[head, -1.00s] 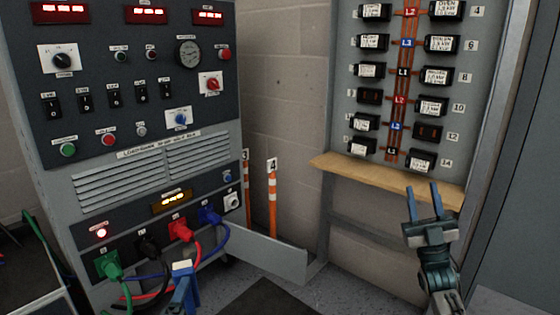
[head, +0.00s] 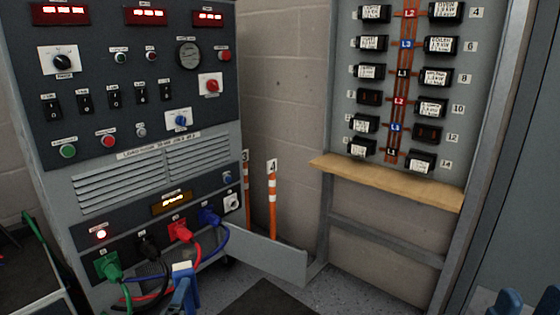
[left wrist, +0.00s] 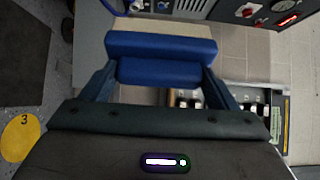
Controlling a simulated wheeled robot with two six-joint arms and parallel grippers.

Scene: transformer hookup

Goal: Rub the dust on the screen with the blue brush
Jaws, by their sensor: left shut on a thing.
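In the left wrist view, my left gripper (left wrist: 160,82) is shut on a blue block, which I take for the blue brush (left wrist: 160,46). Its bristles cannot be made out. In the head view, my left gripper (head: 183,287) is low in front of the grey cabinet, with a small pale piece at its tip. Several lit displays show: an amber one (head: 171,201) on the lower panel and red ones (head: 61,12) along the top. I cannot tell which is the dusty screen; no dust is visible. My right gripper (head: 530,303) is at the bottom right corner, its blue fingers apart and empty.
Green, black, red (head: 180,232) and blue plugs with cables sit in the cabinet's lower front, close to my left gripper. An open metal flap (head: 265,258) stands right of them. A wooden ledge (head: 390,182) lies below the breaker panel. Orange posts (head: 272,205) stand between.

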